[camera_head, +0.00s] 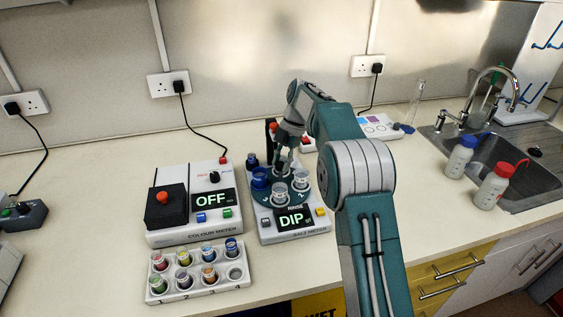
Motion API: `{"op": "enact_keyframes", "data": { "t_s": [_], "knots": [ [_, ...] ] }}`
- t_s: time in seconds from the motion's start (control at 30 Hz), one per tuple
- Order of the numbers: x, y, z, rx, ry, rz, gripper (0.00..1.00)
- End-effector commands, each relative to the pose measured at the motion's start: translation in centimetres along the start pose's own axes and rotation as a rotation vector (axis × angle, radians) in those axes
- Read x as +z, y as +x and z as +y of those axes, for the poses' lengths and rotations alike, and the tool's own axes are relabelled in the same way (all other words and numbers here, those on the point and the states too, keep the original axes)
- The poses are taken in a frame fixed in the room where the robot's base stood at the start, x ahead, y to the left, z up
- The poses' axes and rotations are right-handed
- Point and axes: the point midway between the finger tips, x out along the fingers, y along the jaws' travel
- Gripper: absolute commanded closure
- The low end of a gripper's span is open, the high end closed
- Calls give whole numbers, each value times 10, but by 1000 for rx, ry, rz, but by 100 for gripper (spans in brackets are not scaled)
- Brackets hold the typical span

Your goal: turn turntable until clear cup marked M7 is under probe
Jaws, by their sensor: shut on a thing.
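The round dark turntable (269,199) sits on the salt meter (296,228), whose display reads DIP. Clear cups stand on its front (280,192) and right (301,180), and a blue cup (260,178) on its left. The markings are too small to read, so I cannot tell which cup is M7. My gripper (283,166) points down over the middle of the turntable, shut on a part there; its fingers and the arm hide that part. A dark upright post (270,132) with an orange-red top stands behind; I cannot make out the probe tip.
The colour meter (190,205), display OFF, stands close on the left. A white rack (198,273) of small coloured cups lies in front of it. Two wash bottles, blue-capped (460,158) and red-capped (493,187), stand by the sink (510,160).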

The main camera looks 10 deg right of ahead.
Motion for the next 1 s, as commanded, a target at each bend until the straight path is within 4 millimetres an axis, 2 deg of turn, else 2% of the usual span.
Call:
{"op": "enact_keyframes", "data": {
  "t_s": [0.47,0.5,0.57,1.0],
  "knots": [
    [2,2,1,-2,-6,-3,100],
    [2,2,1,-2,-6,-3,50],
    [2,2,1,-2,-6,-3,24],
    [-1,-3,0,-1,-8,-2,24]
  ]
}}
